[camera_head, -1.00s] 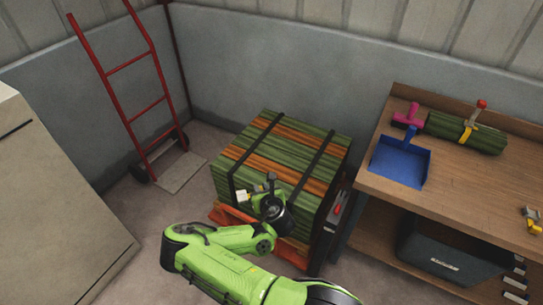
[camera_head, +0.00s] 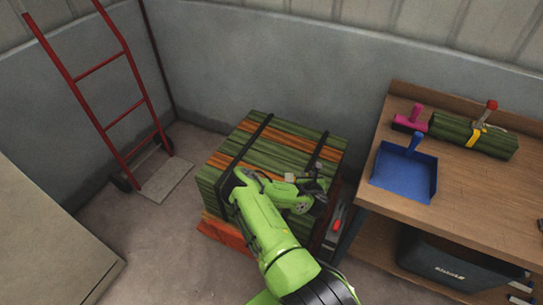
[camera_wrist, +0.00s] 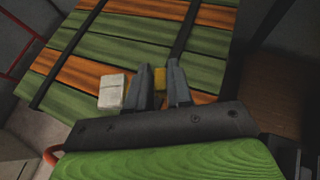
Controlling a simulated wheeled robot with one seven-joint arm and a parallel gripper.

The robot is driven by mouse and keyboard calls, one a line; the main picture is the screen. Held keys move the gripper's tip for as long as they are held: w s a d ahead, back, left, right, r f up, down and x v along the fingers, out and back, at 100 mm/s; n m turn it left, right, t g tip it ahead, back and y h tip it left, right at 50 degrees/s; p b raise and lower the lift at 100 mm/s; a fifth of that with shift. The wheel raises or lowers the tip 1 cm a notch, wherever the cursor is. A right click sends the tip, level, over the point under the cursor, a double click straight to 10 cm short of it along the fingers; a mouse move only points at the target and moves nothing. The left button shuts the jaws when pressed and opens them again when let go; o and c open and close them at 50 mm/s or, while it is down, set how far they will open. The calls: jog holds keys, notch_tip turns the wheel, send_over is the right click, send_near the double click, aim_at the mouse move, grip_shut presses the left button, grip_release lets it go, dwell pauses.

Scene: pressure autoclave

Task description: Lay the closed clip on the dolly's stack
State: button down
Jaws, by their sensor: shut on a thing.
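The stack (camera_head: 285,133) is a strapped block of green and orange boards on an orange-red dolly (camera_head: 222,233). It also fills the upper part of the wrist view (camera_wrist: 130,48). My gripper (camera_wrist: 167,72) is shut on the clip, whose yellow part (camera_wrist: 160,78) shows between the fingers. A pale block (camera_wrist: 112,92) beside the left finger appears to belong to the clip. In the head view, my gripper (camera_head: 308,181) is over the stack's front right part. I cannot tell whether the clip touches the boards.
A wooden bench (camera_head: 470,205) stands at the right, with a blue dustpan (camera_head: 405,175), a magenta-handled tool (camera_head: 411,120) and a green bundle (camera_head: 480,137) on it. A dark bin (camera_head: 445,258) is below. A red hand truck (camera_head: 105,95) stands at the left wall.

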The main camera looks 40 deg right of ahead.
jog(key=f+b, duration=0.1)
jog(key=f, duration=0.2)
jog(key=d+f+b, duration=0.1)
jog(key=f+b, duration=0.1)
jog(key=f, duration=0.2)
jog(key=f+b, duration=0.2)
jog(key=f, duration=0.1)
jog(key=shift+s+d+f, duration=0.15)
jog(key=shift+f+b, duration=0.1)
jog(key=shift+b, duration=0.25)
jog(key=shift+f, duration=0.15)
jog(key=c, duration=1)
grip_release()
